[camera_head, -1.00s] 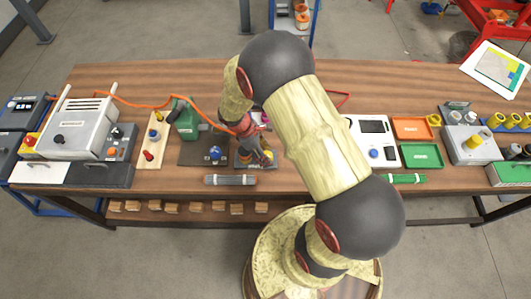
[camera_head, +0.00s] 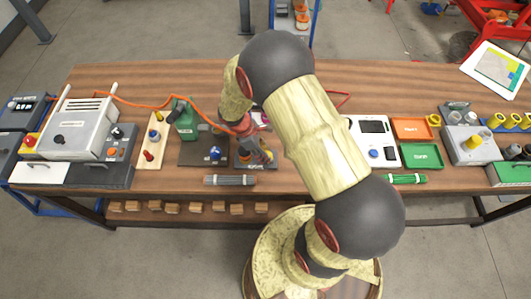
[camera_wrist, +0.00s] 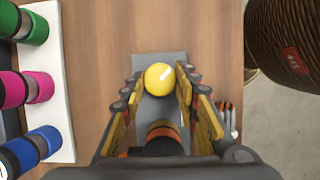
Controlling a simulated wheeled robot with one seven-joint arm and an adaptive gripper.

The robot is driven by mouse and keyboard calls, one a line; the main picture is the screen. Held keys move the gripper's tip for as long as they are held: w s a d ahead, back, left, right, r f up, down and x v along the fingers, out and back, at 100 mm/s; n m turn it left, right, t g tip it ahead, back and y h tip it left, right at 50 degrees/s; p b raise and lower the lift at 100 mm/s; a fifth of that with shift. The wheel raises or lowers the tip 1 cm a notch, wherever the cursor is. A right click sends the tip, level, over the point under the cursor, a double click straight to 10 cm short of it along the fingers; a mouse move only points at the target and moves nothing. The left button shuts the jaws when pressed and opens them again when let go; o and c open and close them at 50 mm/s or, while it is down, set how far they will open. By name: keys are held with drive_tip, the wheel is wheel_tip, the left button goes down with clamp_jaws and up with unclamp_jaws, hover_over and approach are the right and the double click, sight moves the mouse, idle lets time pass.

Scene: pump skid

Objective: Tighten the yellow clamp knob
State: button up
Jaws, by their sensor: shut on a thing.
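The yellow clamp knob (camera_wrist: 159,78) is a round yellow ball in the wrist view, over a grey plate (camera_wrist: 150,63). My gripper (camera_wrist: 158,84) has one finger on each side of the knob and is shut on it. In the head view my gripper (camera_head: 262,158) points down over the small dark base (camera_head: 243,166) at the middle of the bench. The knob is hidden there behind my gripper and arm. An orange and black cylinder (camera_wrist: 163,132) shows close below the knob in the wrist view; its exact link to the clamp is unclear.
A green pump (camera_head: 186,122) with an orange hose stands to the left. A grey bundle of rods (camera_head: 230,180) lies in front of the base. A white panel with green, pink and blue cylinders (camera_wrist: 50,75) is left in the wrist view. Orange (camera_head: 411,129) and green trays (camera_head: 422,156) sit right.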

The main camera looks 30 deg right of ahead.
drive_tip(key=shift+m, duration=0.3)
drive_tip(key=m+g+y+p, duration=0.1)
drive_tip(key=m, duration=0.2)
drive_tip(key=shift+w+d+m, duration=0.1)
drive_tip(key=shift+d+m, duration=0.05)
drive_tip(key=shift+m, duration=0.25)
drive_tip(key=m+g+y+p, duration=0.1)
drive_tip(key=m+y, duration=0.1)
drive_tip(key=m, duration=0.2)
drive_tip(key=shift+d+m+p, duration=0.1)
drive_tip(key=shift+m+p, duration=0.2)
drive_tip(key=shift+p, duration=0.05)
drive_tip(key=m+y+p, duration=0.1)
drive_tip(key=m, duration=0.3)
drive_tip(key=shift+d+y, duration=0.15)
drive_tip(key=shift+y, duration=0.25)
drive_tip(key=m+t+y, duration=0.1)
drive_tip(key=m, duration=0.3)
drive_tip(key=shift+m+p, duration=0.3)
drive_tip(key=shift+p, duration=0.1)
drive_tip(key=shift+y, duration=0.3)
drive_tip(key=o, duration=1.1)
drive_tip(key=shift+o, duration=0.3)
